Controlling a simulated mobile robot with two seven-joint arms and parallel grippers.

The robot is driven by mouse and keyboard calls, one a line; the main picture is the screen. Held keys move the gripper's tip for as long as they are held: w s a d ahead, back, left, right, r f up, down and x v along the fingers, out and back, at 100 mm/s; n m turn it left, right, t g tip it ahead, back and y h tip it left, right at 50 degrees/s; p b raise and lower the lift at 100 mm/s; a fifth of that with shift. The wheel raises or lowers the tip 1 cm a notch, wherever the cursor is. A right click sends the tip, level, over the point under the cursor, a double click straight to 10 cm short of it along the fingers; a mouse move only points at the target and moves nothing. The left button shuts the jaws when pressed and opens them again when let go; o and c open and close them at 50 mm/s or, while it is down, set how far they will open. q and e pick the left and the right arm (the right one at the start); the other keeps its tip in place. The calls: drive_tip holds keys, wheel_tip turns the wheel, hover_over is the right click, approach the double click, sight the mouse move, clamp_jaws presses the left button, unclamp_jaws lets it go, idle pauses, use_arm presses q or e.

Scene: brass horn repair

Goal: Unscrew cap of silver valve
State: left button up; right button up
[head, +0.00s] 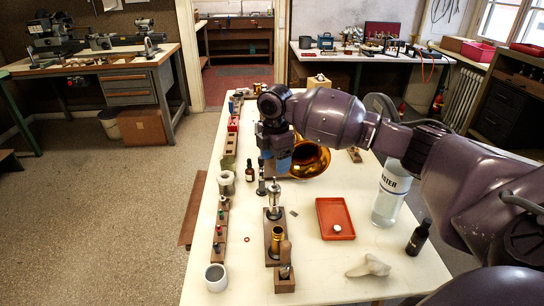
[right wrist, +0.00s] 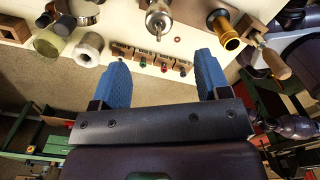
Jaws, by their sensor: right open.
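A silver valve (head: 274,197) stands upright in a dark wooden block (head: 272,228) on the white bench. Its lower part sits in the block, and I cannot make out the cap's edge. In the right wrist view the silver valve (right wrist: 158,18) shows near the top edge, ahead of my fingers. My right gripper (head: 277,166) points down behind and above the valve in the head view, apart from it. Its two blue fingers are spread with nothing between them in the right wrist view (right wrist: 162,65). My left gripper is in neither view.
A brass piece (head: 277,241) stands in front of the valve. A red tray (head: 322,222) holds a small silver disc (head: 337,229). A brass horn bell (head: 312,158) lies behind my right gripper. A water bottle (head: 389,192) and dark bottle (head: 418,238) stand right.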

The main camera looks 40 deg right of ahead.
sight(274, 187)
wheel_tip(274, 187, down, 9)
drive_tip(key=shift+r+b, duration=0.1)
drive_tip(key=shift+b, duration=0.6)
drive_tip(key=shift+f, duration=0.8)
drive_tip(key=shift+c, duration=0.4)
drive_tip(key=c, duration=1)
drive_tip(key=shift+n, duration=0.7)
drive_tip(key=n, duration=0.3)
drive_tip(key=shift+w, duration=0.1)
drive_tip(key=shift+n, duration=0.3)
drive_tip(key=shift+b, duration=0.3)
